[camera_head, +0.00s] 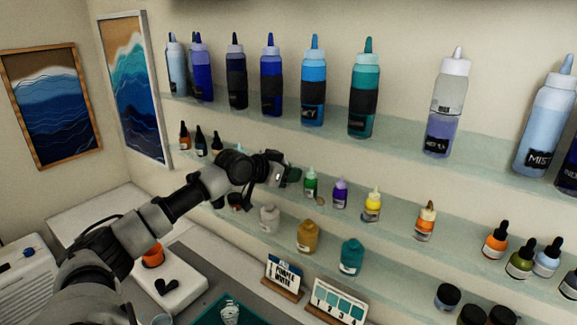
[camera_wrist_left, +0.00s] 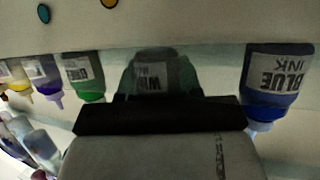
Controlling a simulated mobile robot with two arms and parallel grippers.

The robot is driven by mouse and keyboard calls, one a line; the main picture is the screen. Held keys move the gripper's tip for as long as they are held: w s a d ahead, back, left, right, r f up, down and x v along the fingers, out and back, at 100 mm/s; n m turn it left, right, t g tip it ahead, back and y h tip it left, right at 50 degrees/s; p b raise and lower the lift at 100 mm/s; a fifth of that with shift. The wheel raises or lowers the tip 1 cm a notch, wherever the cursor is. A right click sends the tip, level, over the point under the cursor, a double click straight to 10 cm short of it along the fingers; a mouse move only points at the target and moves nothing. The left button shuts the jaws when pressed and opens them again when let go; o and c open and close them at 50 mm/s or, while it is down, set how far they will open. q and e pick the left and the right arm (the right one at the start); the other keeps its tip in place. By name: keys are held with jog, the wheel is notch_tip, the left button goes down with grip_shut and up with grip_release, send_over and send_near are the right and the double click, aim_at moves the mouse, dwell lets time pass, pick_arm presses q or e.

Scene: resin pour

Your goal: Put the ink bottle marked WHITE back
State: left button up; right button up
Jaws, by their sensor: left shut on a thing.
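My left gripper (camera_head: 272,172) is at the middle shelf, in the row of small ink bottles. In the left wrist view, which is upside down, it is shut on a bottle (camera_wrist_left: 152,74) whose partly readable label starts like WHITE. My right gripper is not in view.
The middle shelf (camera_head: 400,222) also holds green (camera_head: 311,184), purple (camera_head: 340,194) and yellow (camera_head: 372,206) bottles close by on the right. Large squeeze bottles stand on the shelf above. Jars (camera_head: 308,238) stand below, with a sign reading PURPLE and WHITE (camera_head: 285,276) on the counter.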

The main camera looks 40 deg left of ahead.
pick_arm(q)
jog(key=shift+w+f, duration=0.1)
jog(key=shift+f, duration=0.1)
jog(key=o, duration=0.9)
jog(key=shift+r, duration=0.25)
jog(key=b+v, duration=0.2)
jog(key=f+b+v, duration=0.1)
jog(key=b+v, duration=0.1)
jog(key=shift+s+a+r, duration=0.1)
jog(key=shift+s+r, duration=0.05)
jog(key=shift+s, duration=0.3)
jog(key=b+v, duration=0.4)
jog(key=v, duration=0.3)
jog(key=shift+r+b, duration=0.4)
jog(key=shift+s, duration=0.1)
